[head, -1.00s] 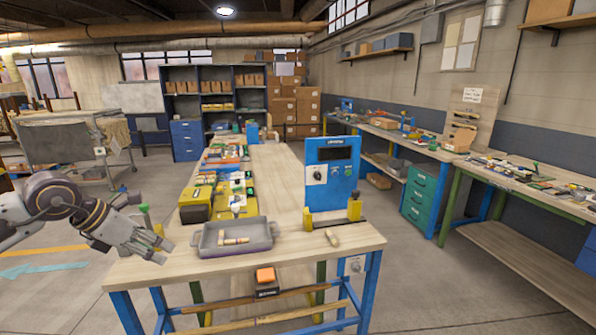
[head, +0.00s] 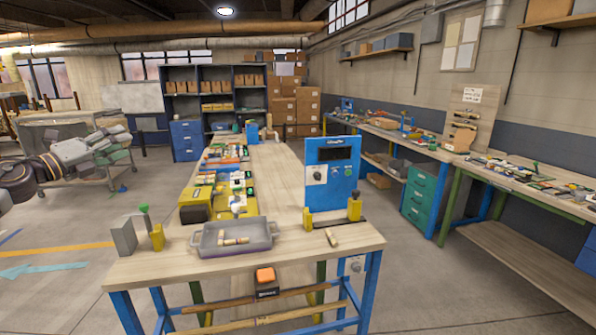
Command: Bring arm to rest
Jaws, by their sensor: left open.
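My left arm comes in from the left edge. My left gripper (head: 122,143) is open and raised in the air, left of the workbench (head: 285,175) and clear of it. Nothing shows between its fingers. A grey tray (head: 205,250) on the near end of the bench holds small pale turned wood pieces (head: 236,241). Another wood piece (head: 332,238) lies on the bench, right of the tray. My right gripper is not in view.
A grey upright block (head: 124,237) and a yellow post (head: 157,237) stand at the bench's near left corner. A blue machine (head: 332,172) stands at the right. Yellow cases (head: 195,205) line the left side. A cart (head: 65,135) shows behind my left arm.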

